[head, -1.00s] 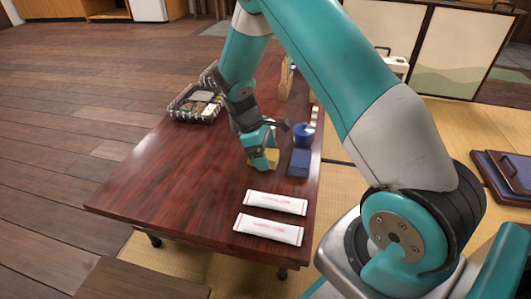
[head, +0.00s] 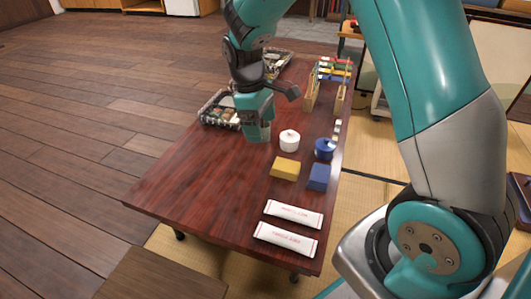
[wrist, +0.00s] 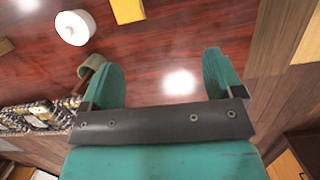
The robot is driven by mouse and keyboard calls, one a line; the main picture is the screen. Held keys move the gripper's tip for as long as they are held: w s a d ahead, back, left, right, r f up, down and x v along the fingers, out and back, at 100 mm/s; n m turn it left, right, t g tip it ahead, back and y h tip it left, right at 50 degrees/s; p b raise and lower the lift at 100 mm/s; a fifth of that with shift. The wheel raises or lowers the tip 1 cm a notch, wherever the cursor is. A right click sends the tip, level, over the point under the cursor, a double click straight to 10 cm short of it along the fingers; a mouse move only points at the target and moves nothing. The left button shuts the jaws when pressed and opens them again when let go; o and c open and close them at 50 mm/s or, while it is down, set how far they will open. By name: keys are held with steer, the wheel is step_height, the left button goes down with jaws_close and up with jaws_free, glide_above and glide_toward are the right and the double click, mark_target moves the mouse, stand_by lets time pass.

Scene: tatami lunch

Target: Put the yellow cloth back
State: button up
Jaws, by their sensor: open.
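The yellow cloth (head: 286,169) lies as a folded, block-like pad on the dark red table, just left of the blue cloth (head: 318,177). Its edge shows at the top of the wrist view (wrist: 128,10). My gripper (head: 257,132) is over the table, beyond and left of the yellow cloth and apart from it. In the wrist view my gripper (wrist: 161,72) has its fingers wide apart with only table between them. A wooden rack (head: 338,82) at the table's far right has coloured things across its top, too small to make out.
A white lidded pot (head: 289,142) and a blue pot (head: 325,149) stand behind the cloths. Two white packets (head: 290,226) lie in front. A patterned box (head: 218,110) is left of my gripper. The table's front left is clear.

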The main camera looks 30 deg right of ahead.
steer(key=s+a+r+y, duration=0.2)
steer(key=s+a+r, duration=0.2)
steer(key=s, duration=0.3)
steer(key=s+a+r+t+y, duration=0.1)
steer(key=s+a+r, duration=0.3)
steer(key=s, duration=0.4)
steer(key=s+a+r+t+y, duration=0.1)
steer(key=s+a+r+y, duration=0.1)
steer(key=s+a+r, duration=0.2)
steer(key=s+a, duration=0.2)
steer(key=s, duration=0.2)
steer(key=shift+r+y, duration=0.3)
steer(key=shift+r, duration=0.1)
steer(key=shift+w+d, duration=0.1)
